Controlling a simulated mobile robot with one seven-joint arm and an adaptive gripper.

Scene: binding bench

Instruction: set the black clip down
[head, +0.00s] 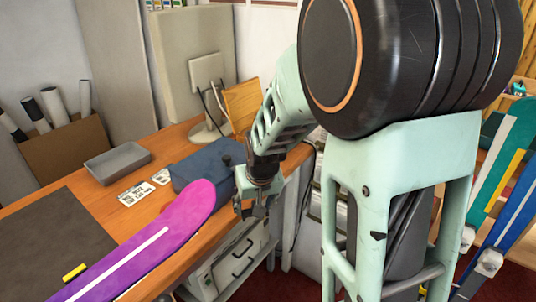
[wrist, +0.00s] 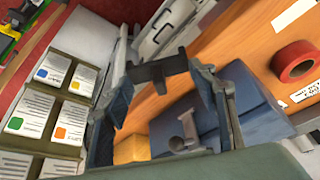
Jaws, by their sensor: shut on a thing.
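The black clip (wrist: 158,69) is a dark, notched piece held between the fingertips of my gripper (wrist: 160,75) in the wrist view. In the head view my gripper (head: 252,205) points down by the front edge of the wooden bench (head: 102,204), just right of the purple board's tip. The clip is too small and dark there to make out clearly. In the wrist view it appears clear of any surface, though its height cannot be told.
A blue box (head: 200,166) sits on the bench behind my gripper. The purple board (head: 165,240) lies along the front edge. A grey tray (head: 117,162), printed cards (head: 136,193) and a monitor (head: 194,70) stand around. A red tape roll (wrist: 296,61) shows in the wrist view.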

